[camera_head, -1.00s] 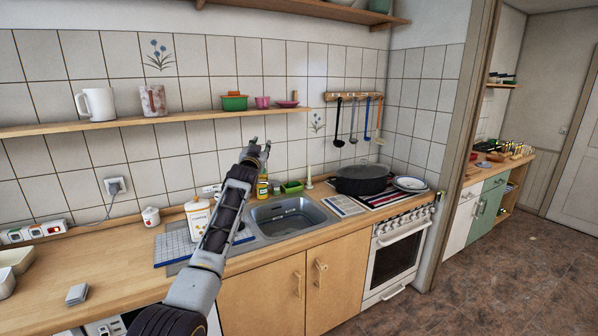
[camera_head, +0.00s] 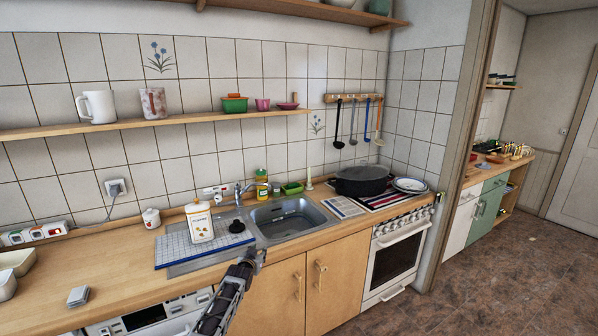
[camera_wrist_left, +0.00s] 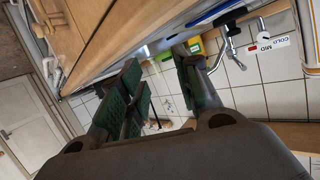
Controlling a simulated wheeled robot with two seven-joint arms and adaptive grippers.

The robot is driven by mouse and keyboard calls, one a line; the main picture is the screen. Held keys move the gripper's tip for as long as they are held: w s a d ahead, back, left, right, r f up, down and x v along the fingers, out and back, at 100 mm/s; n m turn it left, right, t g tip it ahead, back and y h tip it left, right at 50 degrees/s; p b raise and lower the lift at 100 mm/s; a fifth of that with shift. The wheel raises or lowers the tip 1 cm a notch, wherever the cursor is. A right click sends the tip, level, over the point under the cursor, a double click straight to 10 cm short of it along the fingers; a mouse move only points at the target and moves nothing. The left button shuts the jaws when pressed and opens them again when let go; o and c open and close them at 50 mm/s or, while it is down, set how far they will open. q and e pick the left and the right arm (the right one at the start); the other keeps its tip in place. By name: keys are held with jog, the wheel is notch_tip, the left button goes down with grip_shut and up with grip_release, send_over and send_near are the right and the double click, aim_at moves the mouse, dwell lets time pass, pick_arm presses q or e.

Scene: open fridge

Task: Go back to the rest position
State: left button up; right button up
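My left gripper (camera_head: 252,256) is in front of the counter edge, low in the head view, with its arm coming up from the bottom edge. In the left wrist view the two green-padded fingers (camera_wrist_left: 163,88) stand apart with nothing held between them. The gripper touches nothing that I can see. My right gripper is in neither view.
The counter (camera_head: 110,275) lies close by, with the sink (camera_head: 290,220), a white canister (camera_head: 199,222) and a tap (camera_head: 240,192). A black pot (camera_head: 361,181) stands on the stove above the oven (camera_head: 396,258). Open floor (camera_head: 480,290) lies to the right.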

pick_arm(q)
jog(key=s+a+f+g+p, duration=0.1)
jog(key=s+a+f+g, duration=0.2)
jog(key=s+f, duration=1.4)
jog(key=s+a+f+g, duration=0.35)
jog(key=s+f, duration=1.05)
jog(key=f, duration=0.7)
jog(key=s+a+f+g, duration=0.1)
jog(key=s+f, duration=0.4)
jog(key=s, duration=1.1)
jog(key=s+a+f+g+y+p, duration=0.1)
jog(key=s+f+g, duration=0.2)
jog(key=s, duration=1.4)
jog(key=s+a+f+g+p, duration=0.1)
jog(key=s+f, duration=0.6)
jog(key=s, duration=1)
jog(key=shift+s+g, duration=0.2)
jog(key=shift+g, duration=0.65)
jog(key=shift+a+f, duration=0.1)
notch_tip(320, 180, down, 4)
jog(key=b, duration=0.4)
jog(key=shift+f+b, duration=0.15)
jog(key=shift+b, duration=0.2)
